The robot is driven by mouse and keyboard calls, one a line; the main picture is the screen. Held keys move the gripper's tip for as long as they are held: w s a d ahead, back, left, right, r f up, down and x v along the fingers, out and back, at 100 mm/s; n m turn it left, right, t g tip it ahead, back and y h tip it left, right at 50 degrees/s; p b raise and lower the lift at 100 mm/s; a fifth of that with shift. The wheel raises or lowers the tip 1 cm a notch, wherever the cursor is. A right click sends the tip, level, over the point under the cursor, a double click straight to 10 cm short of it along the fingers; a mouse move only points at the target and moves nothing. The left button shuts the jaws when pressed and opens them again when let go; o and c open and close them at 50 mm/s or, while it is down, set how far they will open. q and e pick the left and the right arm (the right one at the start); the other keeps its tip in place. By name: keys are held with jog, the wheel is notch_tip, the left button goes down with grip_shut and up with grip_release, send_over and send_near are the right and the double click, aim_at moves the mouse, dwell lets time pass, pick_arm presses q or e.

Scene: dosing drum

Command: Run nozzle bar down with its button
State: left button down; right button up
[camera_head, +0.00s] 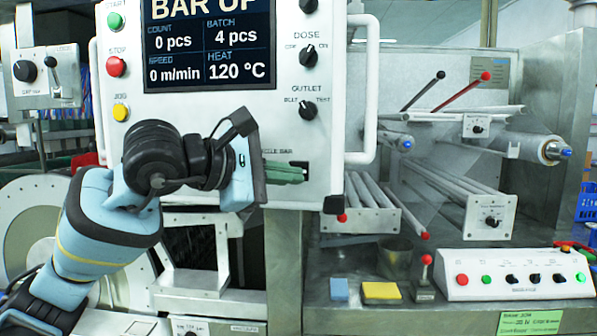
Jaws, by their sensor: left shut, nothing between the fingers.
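The white control panel (220,105) stands upright in front of me. Its dark screen (209,42) reads BAR UP, 0 pcs, 4 pcs, 0 m/min and 120 °C. A label ending in "ZLE BAR" (278,150) is low on the panel, partly hidden by my left gripper. My left gripper (298,173) is shut and empty, its greenish fingers pointing right just below that label. The nozzle bar button is hidden or cannot be made out there; I cannot tell whether the fingertips touch anything. I cannot pick out the nozzle bar itself. My right gripper is not in view.
Green (115,21), red (116,66) and yellow (120,112) buttons line the panel's left side. Dose (308,54) and outlet (308,109) knobs are on its right, beside a white handle (363,90). A white button box (515,287) and rollers stand at right.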

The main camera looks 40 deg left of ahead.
pick_arm(q)
jog(key=s, duration=0.1)
jog(key=s+d, duration=0.1)
jog(key=s, duration=0.1)
jog(key=s+d, duration=0.1)
jog(key=shift+s+d, duration=0.15)
jog(key=shift+s, duration=0.1)
dwell(0.3)
jog(key=shift+f, duration=0.1)
dwell(0.5)
